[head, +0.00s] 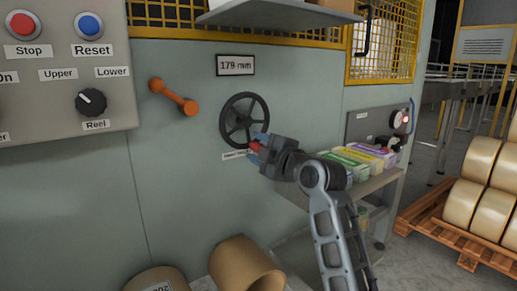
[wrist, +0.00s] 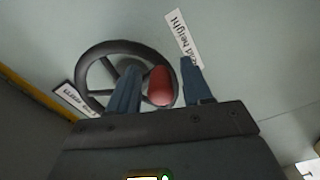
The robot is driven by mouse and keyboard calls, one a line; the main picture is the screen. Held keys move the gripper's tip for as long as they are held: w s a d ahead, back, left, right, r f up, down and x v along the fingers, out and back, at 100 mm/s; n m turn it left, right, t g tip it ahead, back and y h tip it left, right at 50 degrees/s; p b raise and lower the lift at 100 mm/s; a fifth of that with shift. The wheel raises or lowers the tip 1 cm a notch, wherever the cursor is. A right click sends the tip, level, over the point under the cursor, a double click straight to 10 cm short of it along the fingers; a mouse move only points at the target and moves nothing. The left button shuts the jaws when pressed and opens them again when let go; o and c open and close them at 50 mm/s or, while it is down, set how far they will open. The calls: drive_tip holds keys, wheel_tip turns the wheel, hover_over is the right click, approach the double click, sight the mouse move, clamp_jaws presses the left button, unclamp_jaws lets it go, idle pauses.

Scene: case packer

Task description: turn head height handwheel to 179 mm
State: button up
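The dark head height handwheel (head: 236,103) is on the grey-green machine panel, with a red knob (head: 255,147) at its lower right rim. The display (head: 235,65) above it reads 179 mm. My gripper (head: 262,146) is at the knob. In the wrist view the handwheel (wrist: 88,64) shows behind my fingers, and the red knob (wrist: 160,85) lies between the two blue-grey fingers of my gripper (wrist: 160,88). A gap shows between the knob and the right finger, so the gripper looks open around the knob. The head height label (wrist: 184,38) is partly covered by that finger.
An orange lever (head: 174,97) is left of the wheel, beside a control box (head: 60,115) with buttons. A grey shelf (head: 270,14) juts out above. Colourful cartons (head: 350,162) lie on a ledge at right.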

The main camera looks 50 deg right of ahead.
drive_tip(key=v, duration=0.7)
drive_tip(key=shift+s, duration=0.4)
drive_tip(key=shift+a, duration=0.15)
drive_tip(key=s+a+f+m+g+y+p, duration=0.15)
drive_tip(key=s+a+f+m+p, duration=0.45)
drive_tip(key=s+a+f, duration=0.9)
drive_tip(key=s+a+r+m+y+p, duration=0.1)
drive_tip(key=s+a+r+m, duration=0.1)
drive_tip(key=s+a, duration=0.3)
drive_tip(key=s+a+r+m+g+y+p, duration=0.1)
drive_tip(key=s+a, duration=0.5)
drive_tip(key=s, duration=0.8)
drive_tip(key=shift+a+r+m+y+p, duration=0.3)
drive_tip(key=shift+r+m+y+p, duration=0.5)
drive_tip(key=shift+r+m, duration=0.15)
